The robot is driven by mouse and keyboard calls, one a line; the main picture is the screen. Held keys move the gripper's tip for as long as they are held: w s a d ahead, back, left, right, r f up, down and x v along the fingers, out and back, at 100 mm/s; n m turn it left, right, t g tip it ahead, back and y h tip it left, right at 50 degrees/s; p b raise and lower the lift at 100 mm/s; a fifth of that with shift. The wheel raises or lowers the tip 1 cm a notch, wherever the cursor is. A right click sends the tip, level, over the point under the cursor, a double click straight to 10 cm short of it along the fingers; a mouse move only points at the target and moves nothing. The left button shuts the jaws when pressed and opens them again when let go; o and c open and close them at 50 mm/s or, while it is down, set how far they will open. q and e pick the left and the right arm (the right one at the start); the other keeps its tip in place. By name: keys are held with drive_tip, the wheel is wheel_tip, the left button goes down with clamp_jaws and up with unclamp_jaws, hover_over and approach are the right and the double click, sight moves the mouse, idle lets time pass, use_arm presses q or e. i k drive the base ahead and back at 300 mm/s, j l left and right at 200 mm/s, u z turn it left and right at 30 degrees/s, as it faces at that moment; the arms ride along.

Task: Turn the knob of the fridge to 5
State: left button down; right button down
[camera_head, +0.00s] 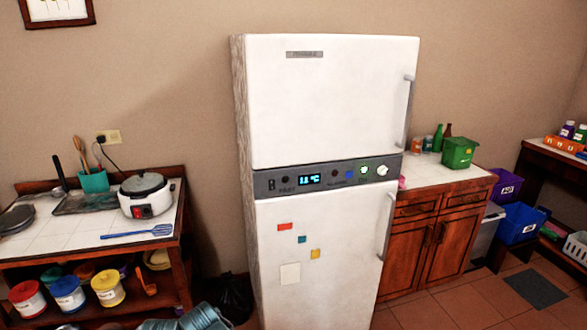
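A tall white fridge (330,120) stands upright in the middle of the camera_head view, with its upper and lower doors shut. A dark control panel (300,181) runs across its front between the doors. The knob's setting is too small to read.
A tiled side table (60,225) with a rice cooker (146,194) and a blue spatula (137,232) stands left. A black bag (235,298) lies beside the fridge's base. A counter cabinet (436,230) adjoins the fridge's right. Tiled floor (465,305) is open in front of the cabinet.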

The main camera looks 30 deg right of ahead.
sight(383, 171)
drive_tip(key=z, duration=1.5)
